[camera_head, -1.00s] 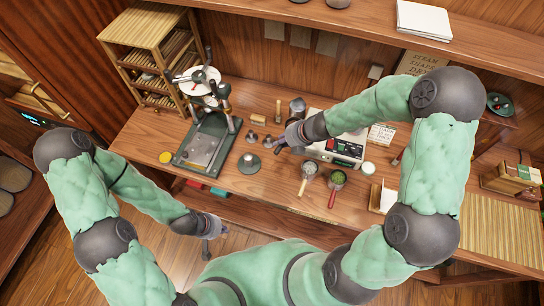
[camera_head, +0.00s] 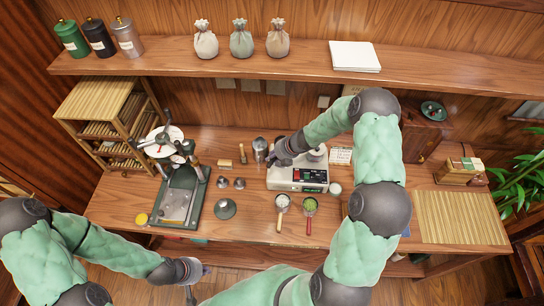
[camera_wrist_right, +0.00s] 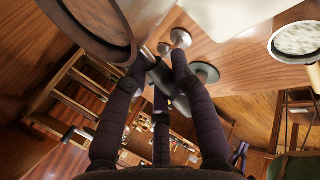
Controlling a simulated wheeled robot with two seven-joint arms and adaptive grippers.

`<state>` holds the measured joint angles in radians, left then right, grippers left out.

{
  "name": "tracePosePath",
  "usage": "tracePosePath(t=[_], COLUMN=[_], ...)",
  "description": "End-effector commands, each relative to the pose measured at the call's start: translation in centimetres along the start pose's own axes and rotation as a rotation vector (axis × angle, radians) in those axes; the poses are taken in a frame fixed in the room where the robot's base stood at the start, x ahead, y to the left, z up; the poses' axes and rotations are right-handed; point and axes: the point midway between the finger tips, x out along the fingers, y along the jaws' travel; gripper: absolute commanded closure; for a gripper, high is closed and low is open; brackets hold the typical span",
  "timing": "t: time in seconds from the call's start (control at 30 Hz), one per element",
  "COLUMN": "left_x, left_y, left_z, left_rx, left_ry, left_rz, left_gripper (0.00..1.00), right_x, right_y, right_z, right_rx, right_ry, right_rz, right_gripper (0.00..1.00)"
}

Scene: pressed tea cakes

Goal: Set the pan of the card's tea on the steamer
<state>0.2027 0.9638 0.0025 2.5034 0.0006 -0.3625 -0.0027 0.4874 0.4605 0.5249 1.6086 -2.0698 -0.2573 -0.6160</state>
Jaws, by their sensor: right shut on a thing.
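My right gripper (camera_head: 278,156) is over the counter, at the left end of the white appliance with a lit display (camera_head: 297,178). Its fingers (camera_wrist_right: 162,75) are closed together in the right wrist view. A round, dark-rimmed pan with brown inside (camera_wrist_right: 95,32) is close beside them, and its handle seems to run to the fingertips. A pan of pale tea with a tan handle (camera_head: 282,202) and a pan of green tea with a red handle (camera_head: 310,206) stand in front. The card (camera_head: 340,155) is right of the appliance. My left gripper (camera_head: 190,278) is low at the front; its fingers are unclear.
A metal canister (camera_head: 260,149) stands beside my right gripper. A press (camera_head: 180,195) stands left, with small metal pieces (camera_head: 230,183) and a grey disc (camera_head: 224,208) between. A bamboo mat (camera_head: 460,217) lies right. Pouches (camera_head: 241,40) and tins (camera_head: 98,38) line the shelf above.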

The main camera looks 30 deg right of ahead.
Motion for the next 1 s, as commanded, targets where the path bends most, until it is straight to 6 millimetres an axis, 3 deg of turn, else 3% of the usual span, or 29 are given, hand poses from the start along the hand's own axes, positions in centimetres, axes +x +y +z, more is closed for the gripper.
tracePosePath(t=[0.6,1.0], left_x=[3.9,4.4], left_y=[-1.4,-1.6], left_z=[-0.2,-0.2], left_rx=[0.0,0.0], left_ry=[0.0,0.0], left_rz=[0.0,0.0], left_gripper=[1.0,1.0], right_x=[3.2,4.0], right_y=[-2.1,-2.6], right_z=[0.1,0.1], right_rx=[0.0,-0.001], right_ry=[-0.002,-0.002], right_rz=[0.001,0.001], right_gripper=[1.0,1.0])
